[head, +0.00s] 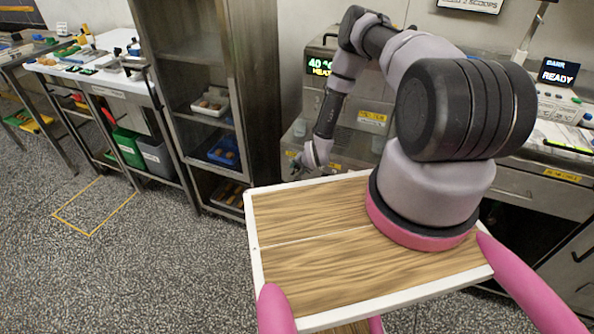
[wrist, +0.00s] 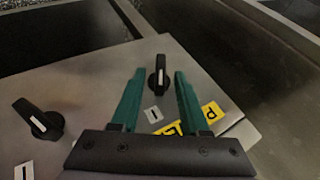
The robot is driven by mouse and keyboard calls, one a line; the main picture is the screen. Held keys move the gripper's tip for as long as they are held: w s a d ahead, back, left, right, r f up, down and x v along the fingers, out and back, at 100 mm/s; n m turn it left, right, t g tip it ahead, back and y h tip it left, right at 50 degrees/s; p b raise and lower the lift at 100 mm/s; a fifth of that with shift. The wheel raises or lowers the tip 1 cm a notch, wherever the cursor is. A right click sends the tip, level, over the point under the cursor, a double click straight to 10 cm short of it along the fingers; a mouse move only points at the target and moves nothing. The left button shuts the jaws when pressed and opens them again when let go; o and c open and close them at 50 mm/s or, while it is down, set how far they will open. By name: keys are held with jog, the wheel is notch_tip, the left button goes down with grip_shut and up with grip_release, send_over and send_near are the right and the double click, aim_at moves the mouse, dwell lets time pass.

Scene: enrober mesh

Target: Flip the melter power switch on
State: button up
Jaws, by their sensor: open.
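In the wrist view a black rotary switch (wrist: 159,78) with a white pointer line stands on a grey metal panel (wrist: 85,85), its pointer roughly upright in the picture. Beside it are a small white "I" mark (wrist: 153,114) and a yellow label (wrist: 196,120) showing a "P", partly hidden by a finger. My gripper (wrist: 159,73) is open, its green fingers either side of this switch; whether they touch it I cannot tell. A second black switch (wrist: 38,118), tilted, sits at the left. In the head view my gripper (head: 303,165) is low against the machine, its switches hidden.
The machine has a green-lettered display (head: 320,66). A steel rack (head: 215,120) with trays stands left of it. A unit with a "READY" screen (head: 558,72) is at the right. Open floor (head: 150,270) lies at the front left.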

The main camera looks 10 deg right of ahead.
jog(key=v, duration=1)
jog(key=shift+s+r, duration=0.15)
jog(key=shift+s, duration=0.05)
jog(key=shift+d, duration=0.1)
